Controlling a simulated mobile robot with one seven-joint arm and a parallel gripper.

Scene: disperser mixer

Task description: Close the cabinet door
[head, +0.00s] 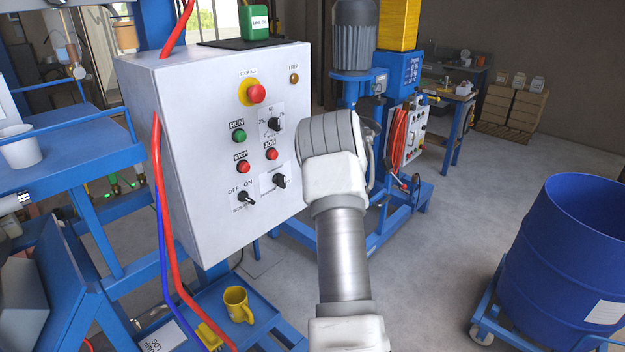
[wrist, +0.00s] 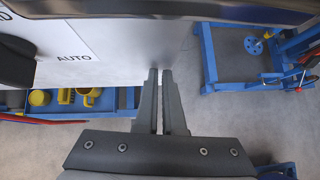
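The grey-white control cabinet (head: 138,150) stands at left centre in the head view. Its front door (head: 205,160) carries knobs, buttons and a red stop button on yellow. No gap shows along the visible door edges, but my arm covers part of the right edge, so I cannot tell if it is ajar. In the wrist view the door face (wrist: 120,70) fills the upper left, with an AUTO label. My gripper (wrist: 160,72) points at the door's lower right area, its fingers close together with nothing between them. Contact is unclear. The head view hides the fingers behind my wrist.
A blue drum (head: 565,245) stands on a dolly at the right. A blue mixer frame (head: 350,225) is behind my arm. A yellow mug (head: 238,304) sits on a low blue shelf under the cabinet. Red and blue hoses (head: 163,215) hang at the cabinet's left. Floor at centre right is clear.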

